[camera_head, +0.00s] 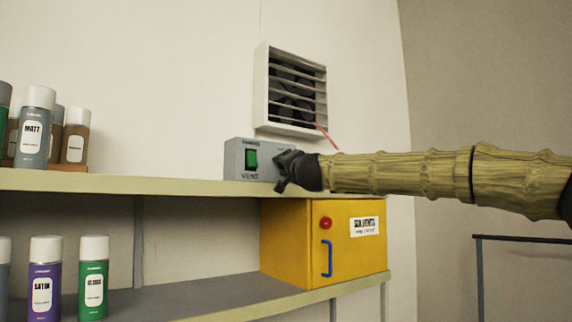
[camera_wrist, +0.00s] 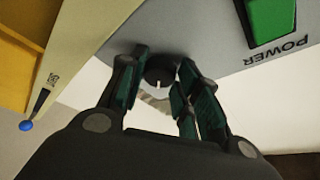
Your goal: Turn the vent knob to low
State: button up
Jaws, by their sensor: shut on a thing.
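The grey vent control box (camera_head: 236,155) stands on the upper shelf, with a green power switch (camera_head: 251,159) and the word VENT on its front. My gripper (camera_head: 284,172) is at the right part of the box front and hides the knob in the head view. In the wrist view the dark round knob (camera_wrist: 159,70) with a white pointer mark sits between the fingertips of my gripper (camera_wrist: 160,75). The fingers are closed in on both sides of it. The low marking cannot be read. The green switch also shows in the wrist view (camera_wrist: 270,18).
A louvred wall vent (camera_head: 291,90) is above the box, with a red streamer (camera_head: 327,138) at its lower right. A yellow solvents cabinet (camera_head: 345,250) is below the upper shelf (camera_head: 150,184). Spray cans (camera_head: 34,125) stand at the left. Open space lies right of the shelves.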

jog(key=o, duration=1)
jog(key=shift+d, duration=0.1)
jog(key=shift+o, duration=0.2)
jog(key=v, duration=1.2)
